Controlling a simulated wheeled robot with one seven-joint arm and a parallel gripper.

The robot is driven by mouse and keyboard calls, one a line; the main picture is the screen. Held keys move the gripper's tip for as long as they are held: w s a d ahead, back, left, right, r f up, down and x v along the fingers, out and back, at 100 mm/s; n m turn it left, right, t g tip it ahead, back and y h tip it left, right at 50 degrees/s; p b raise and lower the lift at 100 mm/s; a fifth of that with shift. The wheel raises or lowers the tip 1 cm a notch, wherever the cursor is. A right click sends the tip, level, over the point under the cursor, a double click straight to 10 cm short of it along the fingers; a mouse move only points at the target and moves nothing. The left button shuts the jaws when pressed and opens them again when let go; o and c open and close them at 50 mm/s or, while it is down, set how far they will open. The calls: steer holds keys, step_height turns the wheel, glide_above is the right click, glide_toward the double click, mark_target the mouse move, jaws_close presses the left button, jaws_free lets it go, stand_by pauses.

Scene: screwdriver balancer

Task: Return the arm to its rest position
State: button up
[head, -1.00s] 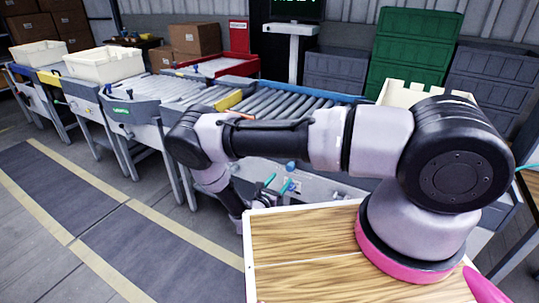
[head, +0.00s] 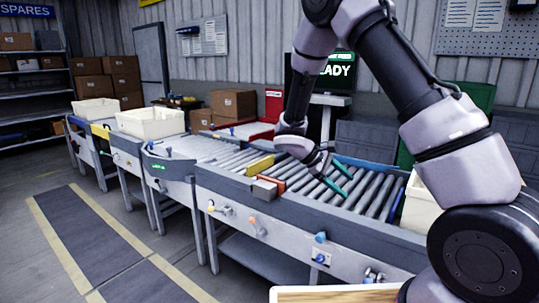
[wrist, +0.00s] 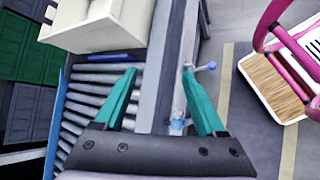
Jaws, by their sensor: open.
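My arm reaches from the lower right, bends high at the top of the head view and comes down over the roller conveyor (head: 362,206). My gripper (head: 350,185) is open and empty, with its teal fingers apart above the rollers. In the wrist view, my gripper (wrist: 160,72) has its two fingers spread either side of the conveyor's grey side rail, with nothing between them. I cannot tell the exact height above the rollers. No screwdriver can be made out in either view.
A cream bin (head: 423,207) stands at the conveyor's right end, partly behind my arm; it also shows in the wrist view (wrist: 100,25). A screen stand (head: 328,110) is behind. The floor at left is clear.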

steer(key=s+d+r+m+t+y, duration=0.1)
steer(key=s+r+m+t+y, duration=0.2)
steer(key=s+r+m+y, duration=0.3)
steer(key=s+d+r+m+t+y, duration=0.1)
steer(key=s+r+m+t+y, duration=0.3)
steer(key=s+r, duration=1)
step_height(320, 180, up, 8)
steer(key=m+y, duration=0.1)
steer(key=m, duration=0.2)
steer(key=shift+s+r+m+y, duration=0.2)
steer(key=shift+r+m+y, duration=0.05)
steer(key=shift+m+y, duration=0.15)
stand_by(1.1)
